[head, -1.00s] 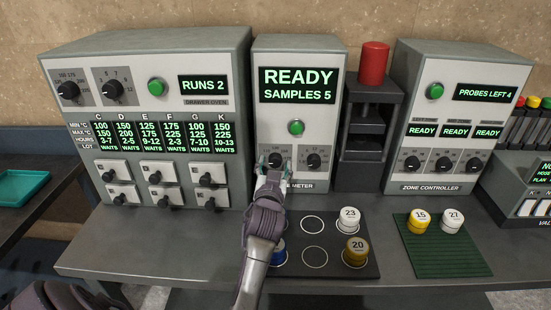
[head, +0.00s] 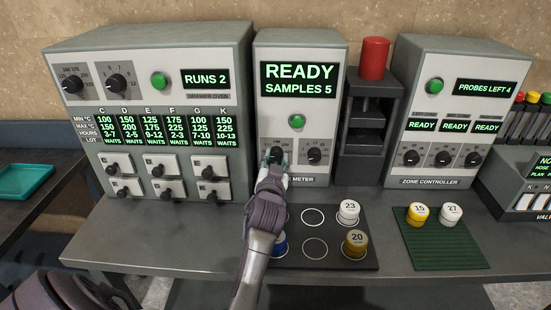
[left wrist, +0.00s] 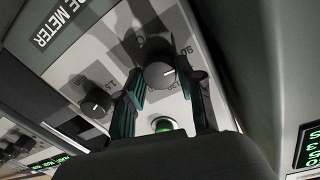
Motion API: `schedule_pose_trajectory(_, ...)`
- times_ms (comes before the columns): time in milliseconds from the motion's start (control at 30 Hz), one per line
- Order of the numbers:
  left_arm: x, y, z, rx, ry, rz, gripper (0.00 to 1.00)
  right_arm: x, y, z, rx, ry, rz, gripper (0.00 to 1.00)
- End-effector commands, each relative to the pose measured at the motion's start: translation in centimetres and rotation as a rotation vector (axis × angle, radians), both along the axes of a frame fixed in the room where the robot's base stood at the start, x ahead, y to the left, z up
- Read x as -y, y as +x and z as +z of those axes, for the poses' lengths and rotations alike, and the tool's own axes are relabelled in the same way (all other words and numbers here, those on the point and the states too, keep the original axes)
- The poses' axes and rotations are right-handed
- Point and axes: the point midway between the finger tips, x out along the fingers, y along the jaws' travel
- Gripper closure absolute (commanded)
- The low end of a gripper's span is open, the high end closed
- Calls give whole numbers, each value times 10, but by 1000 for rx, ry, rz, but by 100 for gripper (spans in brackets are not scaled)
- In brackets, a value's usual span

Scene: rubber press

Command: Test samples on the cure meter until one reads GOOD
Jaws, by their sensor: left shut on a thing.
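The cure meter (head: 341,110) stands in the middle of the bench, with its screen (head: 301,78) reading READY, SAMPLES 5. My left gripper (head: 275,160) is at its left dial. In the left wrist view its teal fingers sit on both sides of the black dial knob (left wrist: 158,72), shut on it. The right dial (head: 314,154) and green button (head: 297,121) are free. On a dark mat (head: 372,262) stand white sample 23 (head: 349,212), yellow-topped sample 20 (head: 356,243) and a blue one (head: 281,245), partly hidden by my arm. My right gripper is out of view.
Yellow sample 15 (head: 417,214) and white sample 27 (head: 449,215) stand on a green mat (head: 446,255). A drawer oven (head: 225,62) is left, a red-topped press (head: 373,125) and zone controller (head: 421,60) right. A teal tray (head: 22,182) lies far left.

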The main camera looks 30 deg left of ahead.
Motion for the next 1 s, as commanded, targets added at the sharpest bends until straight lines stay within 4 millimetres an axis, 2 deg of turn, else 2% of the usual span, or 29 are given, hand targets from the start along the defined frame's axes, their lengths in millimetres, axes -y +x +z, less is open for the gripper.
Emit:
schedule_pose_trajectory(267, -1, 0, 3, -105, 170, 0, 98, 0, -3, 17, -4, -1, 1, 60)
schedule_pose_trajectory(1000, -1, 1, 4, -472, 772, 2, 98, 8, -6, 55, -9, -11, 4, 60)
